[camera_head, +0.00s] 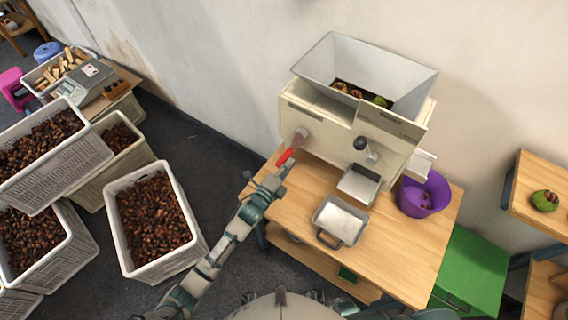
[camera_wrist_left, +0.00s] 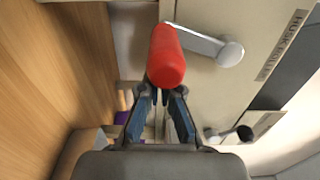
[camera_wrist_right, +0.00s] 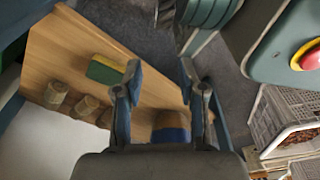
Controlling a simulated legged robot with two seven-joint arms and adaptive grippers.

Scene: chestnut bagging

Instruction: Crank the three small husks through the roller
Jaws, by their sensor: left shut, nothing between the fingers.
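The cream roller machine (camera_head: 345,130) stands on the wooden table against the wall. Its grey hopper (camera_head: 325,55) holds husks (camera_head: 378,101), brown and green, partly hidden by the hopper wall. A red crank grip (camera_head: 290,152) sticks out at the machine's left side; it shows with its metal arm in the left wrist view (camera_wrist_left: 165,57). My left gripper (camera_head: 281,172) is at the near end of the red grip, shut with nothing between its fingers. My right gripper (camera_wrist_right: 160,80) is open and empty in the right wrist view.
A metal tray (camera_head: 340,221) lies below the machine's chute, with a purple bucket (camera_head: 424,195) to its right. Crates of chestnuts (camera_head: 150,215) stand on the floor at left. A green and brown husk (camera_head: 545,201) sits on the right shelf. The table's front left is clear.

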